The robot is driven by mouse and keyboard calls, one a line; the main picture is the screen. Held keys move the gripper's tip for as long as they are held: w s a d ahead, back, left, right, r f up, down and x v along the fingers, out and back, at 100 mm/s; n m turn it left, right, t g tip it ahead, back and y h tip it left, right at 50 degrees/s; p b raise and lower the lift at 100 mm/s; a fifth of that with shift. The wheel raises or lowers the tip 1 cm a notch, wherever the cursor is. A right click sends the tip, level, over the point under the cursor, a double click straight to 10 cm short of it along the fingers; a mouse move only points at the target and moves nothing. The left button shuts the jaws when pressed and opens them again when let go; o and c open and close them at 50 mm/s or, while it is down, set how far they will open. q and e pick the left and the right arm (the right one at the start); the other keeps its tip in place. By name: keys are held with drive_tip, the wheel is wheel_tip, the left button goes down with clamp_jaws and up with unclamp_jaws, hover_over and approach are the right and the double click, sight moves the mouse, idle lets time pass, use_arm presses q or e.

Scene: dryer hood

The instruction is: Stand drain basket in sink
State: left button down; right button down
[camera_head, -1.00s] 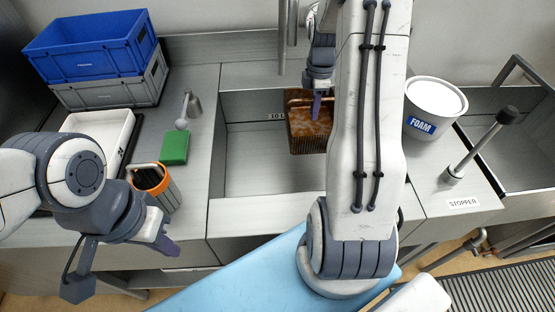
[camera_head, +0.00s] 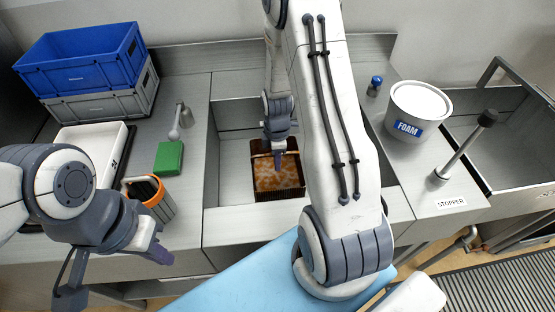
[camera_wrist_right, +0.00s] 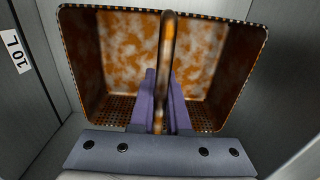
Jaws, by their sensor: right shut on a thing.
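The drain basket (camera_head: 292,191) is a rust-brown, open-topped box with a perforated bottom and a bar handle. It is inside the steel sink (camera_head: 232,188), opening upward; I cannot tell whether it touches the sink floor. My right gripper (camera_head: 279,165) is shut on the handle (camera_wrist_right: 168,45); in the right wrist view its purple fingers (camera_wrist_right: 161,88) pinch the bar inside the basket opening. My right arm hides part of the sink's right side. My left gripper (camera_head: 160,253) hangs empty in front of the counter at left; its finger gap is unclear.
An orange-rimmed container (camera_head: 148,192), green block (camera_head: 169,158) and white tray (camera_head: 92,146) stand left of the sink. Blue and grey crates (camera_head: 80,57) are behind. A FOAM bucket (camera_head: 418,108), blue-capped item (camera_head: 374,85) and upright stopper (camera_head: 462,150) stand right. A "10 L" label (camera_wrist_right: 15,50) marks a sink wall.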

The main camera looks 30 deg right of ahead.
drive_tip(key=shift+f+b, duration=0.45)
drive_tip(key=shift+f, duration=0.2)
drive_tip(key=c, duration=0.9)
unclamp_jaws()
drive_tip(key=shift+r, duration=0.15)
